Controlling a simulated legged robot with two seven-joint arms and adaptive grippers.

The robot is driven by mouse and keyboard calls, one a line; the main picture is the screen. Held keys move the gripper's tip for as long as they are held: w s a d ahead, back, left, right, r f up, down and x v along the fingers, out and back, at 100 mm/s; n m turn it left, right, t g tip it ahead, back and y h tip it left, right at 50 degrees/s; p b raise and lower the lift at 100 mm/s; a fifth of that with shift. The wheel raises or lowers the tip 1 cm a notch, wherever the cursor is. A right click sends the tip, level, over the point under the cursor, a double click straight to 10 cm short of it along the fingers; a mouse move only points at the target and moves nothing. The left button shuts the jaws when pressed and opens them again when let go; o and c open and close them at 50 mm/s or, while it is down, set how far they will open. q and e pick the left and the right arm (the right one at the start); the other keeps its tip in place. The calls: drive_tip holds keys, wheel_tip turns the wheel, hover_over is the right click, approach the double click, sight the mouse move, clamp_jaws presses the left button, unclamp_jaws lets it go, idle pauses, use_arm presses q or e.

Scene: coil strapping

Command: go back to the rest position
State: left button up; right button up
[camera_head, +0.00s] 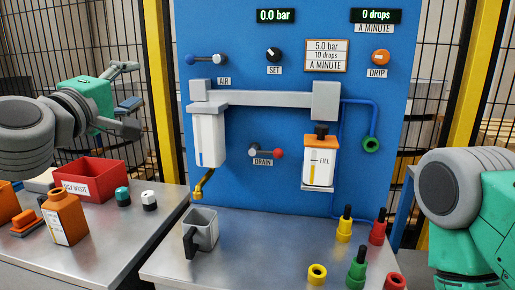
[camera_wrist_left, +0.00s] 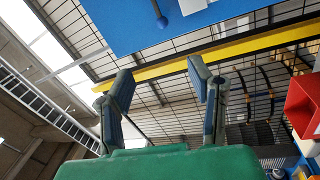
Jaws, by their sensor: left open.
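My left gripper (camera_head: 132,97) is raised at the left in the head view, above the red bin and in front of the mesh fence. Its two fingers are spread apart with nothing between them. In the left wrist view its fingers (camera_wrist_left: 162,88) also stand apart and empty, with the yellow post and mesh fence beyond them. My right arm shows at the right edge of the head view, but its gripper is out of the picture.
A red waste bin (camera_head: 92,178), an orange bottle (camera_head: 64,219) and two small caps stand on the left table. The blue panel (camera_head: 290,185) carries a filter unit and levers. A grey cup (camera_head: 201,229) and several coloured fittings stand before it. Air around my left gripper looks clear.

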use_arm(q)
drive_tip(key=s+d+f+m+g, duration=0.2)
drive_tip(key=f+g, duration=0.1)
drive_tip(key=f, duration=0.9)
drive_tip(key=s+d+f+m+g, duration=0.1)
drive_tip(key=s+f+m+g, duration=0.15)
drive_tip(key=f, duration=1.05)
drive_tip(key=s+d+f+m+g, duration=0.2)
drive_tip(key=f+m+g, duration=0.15)
drive_tip(key=f, duration=0.85)
drive_tip(key=s+a+f+m+g+y, duration=0.25)
drive_tip(key=s+f+g, duration=0.25)
drive_tip(key=s+f, duration=0.85)
drive_tip(key=s+a+f+m+g+y, duration=0.1)
drive_tip(key=s+a+f+g, duration=0.1)
drive_tip(key=s, duration=0.5)
drive_tip(key=s+a+f+m+g, duration=0.2)
drive_tip(key=s+a+f, duration=0.3)
drive_tip(key=s+f, duration=0.2)
drive_tip(key=shift+s+a+g+y, duration=0.3)
drive_tip(key=shift+s+g+y, duration=0.05)
drive_tip(key=shift+g, duration=0.05)
